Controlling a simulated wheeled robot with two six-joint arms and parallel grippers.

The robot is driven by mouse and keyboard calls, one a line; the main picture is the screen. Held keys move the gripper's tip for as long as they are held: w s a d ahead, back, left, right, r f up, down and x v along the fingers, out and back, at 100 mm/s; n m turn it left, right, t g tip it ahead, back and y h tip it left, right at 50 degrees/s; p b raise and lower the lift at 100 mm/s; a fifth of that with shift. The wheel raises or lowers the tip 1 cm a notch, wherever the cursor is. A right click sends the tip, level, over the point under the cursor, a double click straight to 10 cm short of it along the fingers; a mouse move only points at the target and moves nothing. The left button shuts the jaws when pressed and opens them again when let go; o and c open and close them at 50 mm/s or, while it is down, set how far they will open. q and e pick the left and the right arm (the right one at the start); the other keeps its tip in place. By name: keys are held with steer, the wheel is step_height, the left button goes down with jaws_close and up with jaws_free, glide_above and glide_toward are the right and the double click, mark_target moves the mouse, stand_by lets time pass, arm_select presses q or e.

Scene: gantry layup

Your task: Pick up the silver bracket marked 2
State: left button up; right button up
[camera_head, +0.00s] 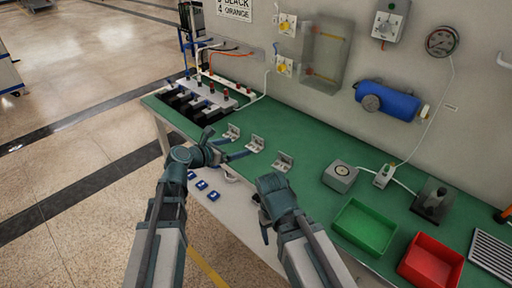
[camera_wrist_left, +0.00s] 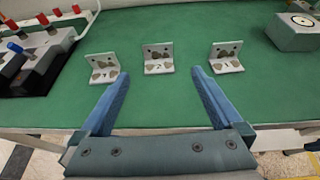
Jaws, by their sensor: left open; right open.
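Three silver L-shaped brackets stand in a row on the green bench top: a left one (camera_head: 233,131), a middle one (camera_head: 256,143) and a right one (camera_head: 283,162). In the left wrist view they are the left (camera_wrist_left: 101,67), middle (camera_wrist_left: 158,59) and right (camera_wrist_left: 227,57) brackets. Their marks are too small to read surely. My left gripper (camera_head: 230,149) is open and empty; in the left wrist view its fingertips (camera_wrist_left: 160,73) point at the bench, with the middle bracket in line with the gap. My right gripper (camera_head: 266,222) is open, low near the bench's front edge.
A row of black terminal units (camera_head: 190,101) stands left of the brackets. A grey box with a round top (camera_head: 340,176), a green bin (camera_head: 364,228) and a red bin (camera_head: 430,262) stand to the right. Small blue items (camera_head: 201,185) lie in front.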

arm_select(q)
steer(key=b, duration=0.3)
glide_toward(257, 139)
steer(key=x, duration=0.4)
steer(key=shift+s+d+f, duration=0.15)
steer(key=shift+d+f, duration=0.1)
steer(key=shift+f, duration=0.05)
steer(key=shift+w+d+f, duration=0.1)
steer(key=shift+w+d, duration=0.15)
steer(key=shift+d, duration=0.05)
steer(key=b+x, duration=0.1)
steer(key=x, duration=0.4)
steer(key=shift+w+a+b, duration=0.1)
steer(key=shift+w+b, duration=0.2)
steer(key=shift+b, duration=0.05)
steer(key=shift+s, duration=0.1)
steer(key=c, duration=1.3)
steer(key=shift+r+p, duration=0.3)
